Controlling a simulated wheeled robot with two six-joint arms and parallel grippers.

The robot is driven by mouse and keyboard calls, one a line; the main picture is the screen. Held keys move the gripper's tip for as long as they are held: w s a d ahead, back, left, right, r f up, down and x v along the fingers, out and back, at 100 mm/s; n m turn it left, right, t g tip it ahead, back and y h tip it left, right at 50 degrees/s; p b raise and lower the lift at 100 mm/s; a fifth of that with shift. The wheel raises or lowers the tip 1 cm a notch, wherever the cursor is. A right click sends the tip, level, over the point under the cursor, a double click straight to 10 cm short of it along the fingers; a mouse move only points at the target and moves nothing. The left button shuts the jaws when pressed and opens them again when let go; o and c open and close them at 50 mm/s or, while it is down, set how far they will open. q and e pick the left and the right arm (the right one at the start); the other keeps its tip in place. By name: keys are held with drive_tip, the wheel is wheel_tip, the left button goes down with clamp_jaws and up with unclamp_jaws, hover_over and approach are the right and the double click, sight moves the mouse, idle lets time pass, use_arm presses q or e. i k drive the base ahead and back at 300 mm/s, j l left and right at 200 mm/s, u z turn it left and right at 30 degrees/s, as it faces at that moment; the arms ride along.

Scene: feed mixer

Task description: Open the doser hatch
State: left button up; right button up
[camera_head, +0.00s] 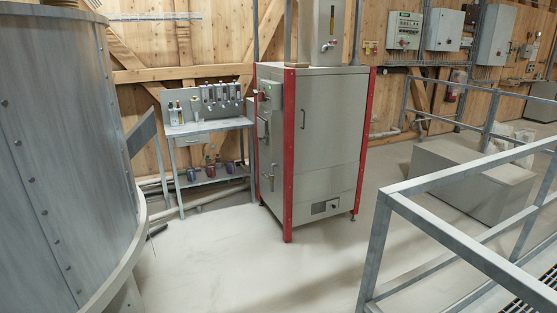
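A grey metal cabinet (330,110) with red corner posts stands on legs in the middle of the view. Its front has a closed upper panel with a slim dark handle (302,119) and a lower panel with a small vent plate (325,207). Its left side carries a lever-like handle (271,177) and small fittings. A narrower grey housing (328,20) with a small latch sits on its top and is cut off by the frame. No part is marked as the doser hatch, so I cannot tell which it is. Neither of my grippers is in view.
A large round grey tank (60,150) fills the left, with a tilted plate (141,132) at its edge. A workbench (208,126) stands by the wall. A metal railing (440,225) blocks the right front. The floor before the cabinet is clear.

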sight(330, 110)
drive_tip(key=i+u, duration=0.2)
drive_tip(key=i, duration=0.65)
drive_tip(key=i+l+u, duration=0.2)
drive_tip(key=i, duration=0.7)
drive_tip(key=i+l+z, duration=0.1)
drive_tip(key=i+z, duration=0.35)
drive_tip(key=i+j+z, duration=0.1)
drive_tip(key=i+z, duration=0.35)
drive_tip(key=i, duration=0.2)
drive_tip(key=i+j+z, duration=0.3)
drive_tip(key=i+z, duration=0.15)
drive_tip(key=i, duration=0.1)
